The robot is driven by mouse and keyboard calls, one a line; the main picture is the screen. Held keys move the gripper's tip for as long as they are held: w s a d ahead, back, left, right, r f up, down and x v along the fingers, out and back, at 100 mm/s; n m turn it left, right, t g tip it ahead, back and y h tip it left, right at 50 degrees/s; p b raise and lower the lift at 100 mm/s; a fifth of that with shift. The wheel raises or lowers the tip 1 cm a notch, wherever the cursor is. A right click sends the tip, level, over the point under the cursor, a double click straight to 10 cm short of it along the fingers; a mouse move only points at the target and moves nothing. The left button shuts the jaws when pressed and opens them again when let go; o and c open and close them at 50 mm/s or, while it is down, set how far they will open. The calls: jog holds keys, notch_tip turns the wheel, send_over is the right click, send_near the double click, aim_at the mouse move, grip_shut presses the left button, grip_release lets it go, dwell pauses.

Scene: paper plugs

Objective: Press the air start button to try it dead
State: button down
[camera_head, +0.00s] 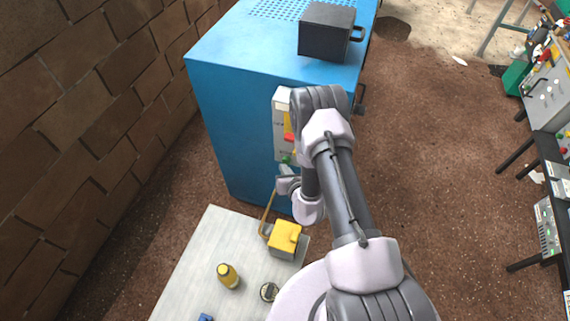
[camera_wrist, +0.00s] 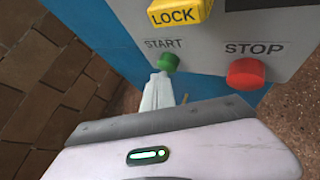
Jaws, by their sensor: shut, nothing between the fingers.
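The green start button (camera_wrist: 167,62) sits under the word START on the grey panel (camera_wrist: 208,42) of a blue cabinet. It also shows in the head view (camera_head: 287,158), low on the panel. My gripper (camera_wrist: 161,80) is shut and empty, its fingertips right at the lower edge of the green button in the wrist view. I cannot tell if they touch it. In the head view my gripper (camera_head: 284,172) is just below the button, partly hidden by my arm. A red STOP button (camera_wrist: 245,74) is to the right, and a yellow LOCK piece (camera_wrist: 178,12) is above.
The blue cabinet (camera_head: 235,90) carries a dark box (camera_head: 327,32) on top. A brick wall stands left; benches with equipment stand right.

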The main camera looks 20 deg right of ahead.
dwell(0.4)
jog(key=shift+s+a, duration=0.5)
jog(key=shift+s, duration=0.15)
jog(key=shift+s, duration=0.1)
jog(key=s+a, duration=0.1)
jog(key=s, duration=0.1)
jog(key=s+a, duration=0.2)
jog(key=shift+p, duration=0.4)
dwell(0.4)
